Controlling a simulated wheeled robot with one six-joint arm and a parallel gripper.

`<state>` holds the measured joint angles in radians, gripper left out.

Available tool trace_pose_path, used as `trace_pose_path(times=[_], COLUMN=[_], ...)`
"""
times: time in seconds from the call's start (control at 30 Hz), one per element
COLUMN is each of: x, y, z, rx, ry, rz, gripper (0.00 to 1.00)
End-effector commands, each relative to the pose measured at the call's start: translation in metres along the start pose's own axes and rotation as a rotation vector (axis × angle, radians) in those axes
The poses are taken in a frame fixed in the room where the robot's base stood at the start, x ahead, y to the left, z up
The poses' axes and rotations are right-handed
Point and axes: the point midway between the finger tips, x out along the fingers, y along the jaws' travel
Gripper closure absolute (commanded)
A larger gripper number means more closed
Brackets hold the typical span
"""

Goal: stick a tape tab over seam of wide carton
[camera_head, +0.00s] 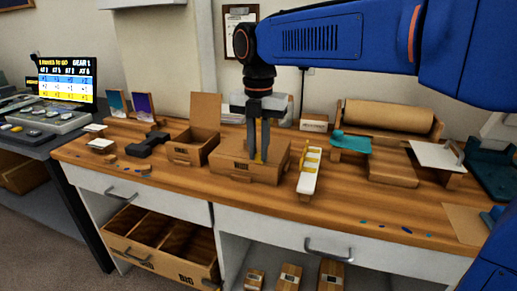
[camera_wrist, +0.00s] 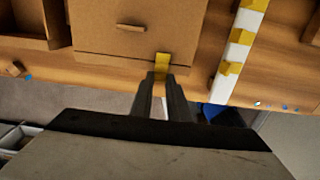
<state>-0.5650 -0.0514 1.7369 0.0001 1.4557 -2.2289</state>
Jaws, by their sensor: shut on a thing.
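The wide carton (camera_head: 229,172) is a closed, low brown box in the middle of the bench. Its top fills the upper middle of the wrist view (camera_wrist: 105,38). My gripper (camera_head: 260,158) points down over the carton's near right part. It is shut on a yellow tape tab (camera_wrist: 162,62), which shows between the fingertips and overlaps the carton's edge in the wrist view. I cannot tell whether the tab touches the carton. A white strip bearing yellow tabs (camera_head: 308,183) lies just right of the carton and also shows in the wrist view (camera_wrist: 235,54).
An open carton (camera_head: 185,153) with its flap up stands left of the wide carton. A dark tape tool (camera_head: 147,144) lies farther left. A brown paper roll (camera_head: 388,116), a teal item (camera_head: 350,142) and a white tilted board (camera_head: 436,156) stand right. The bench's front strip is mostly clear.

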Motion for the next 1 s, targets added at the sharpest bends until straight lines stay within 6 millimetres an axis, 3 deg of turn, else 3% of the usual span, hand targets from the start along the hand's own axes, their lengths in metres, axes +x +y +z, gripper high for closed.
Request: trace_pose_path(times=[1.0], x=[0.0067], y=[0.0001], z=[0.0], rx=[0.0], ry=[0.0], rz=[0.0], gripper=[0.97])
